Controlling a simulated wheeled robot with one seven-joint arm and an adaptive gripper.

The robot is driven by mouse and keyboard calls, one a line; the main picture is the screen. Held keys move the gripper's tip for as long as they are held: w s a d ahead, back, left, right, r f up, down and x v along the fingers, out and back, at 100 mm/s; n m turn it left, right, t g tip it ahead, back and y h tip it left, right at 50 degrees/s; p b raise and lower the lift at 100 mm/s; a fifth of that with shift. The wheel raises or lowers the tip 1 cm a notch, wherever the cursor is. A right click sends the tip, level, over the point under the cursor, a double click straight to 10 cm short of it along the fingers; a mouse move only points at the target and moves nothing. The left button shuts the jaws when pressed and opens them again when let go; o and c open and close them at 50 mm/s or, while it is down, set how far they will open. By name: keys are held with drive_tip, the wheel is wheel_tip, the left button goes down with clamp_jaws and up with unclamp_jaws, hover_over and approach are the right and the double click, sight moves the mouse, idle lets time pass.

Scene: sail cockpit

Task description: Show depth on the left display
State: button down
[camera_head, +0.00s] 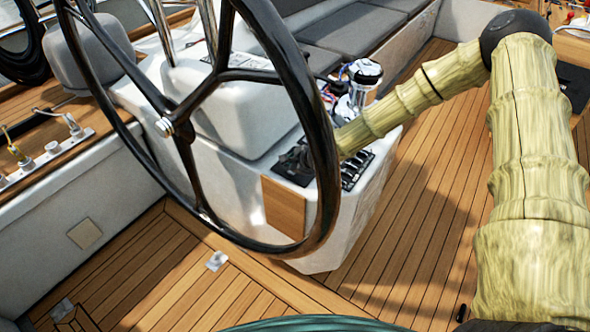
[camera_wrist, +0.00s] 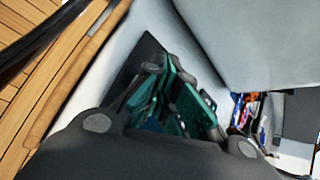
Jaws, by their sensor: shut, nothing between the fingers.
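My gripper (camera_wrist: 182,108) is shut and empty in the wrist view, with its dark and green fingers close together. Its fingertips are over a dark panel (camera_wrist: 128,72) set in the white console; whether they touch it I cannot tell. In the head view my gripper (camera_head: 297,160) is partly hidden behind the wheel rim, at the left dark panel on the console's sloping face. The panel's screen and any depth reading cannot be made out. A second dark panel with several buttons (camera_head: 356,170) lies just to its right.
A large black steering wheel (camera_head: 328,190) stands in front of the console (camera_head: 240,185), close to my gripper. A chrome winch (camera_head: 360,85) with coloured ropes stands behind the panels. Grey-cushioned seats (camera_head: 330,40) are at the back.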

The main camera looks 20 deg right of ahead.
sight(290, 172)
drive_tip(key=shift+r+p, duration=1.45)
drive_tip(key=shift+r, duration=1.05)
idle(0.4)
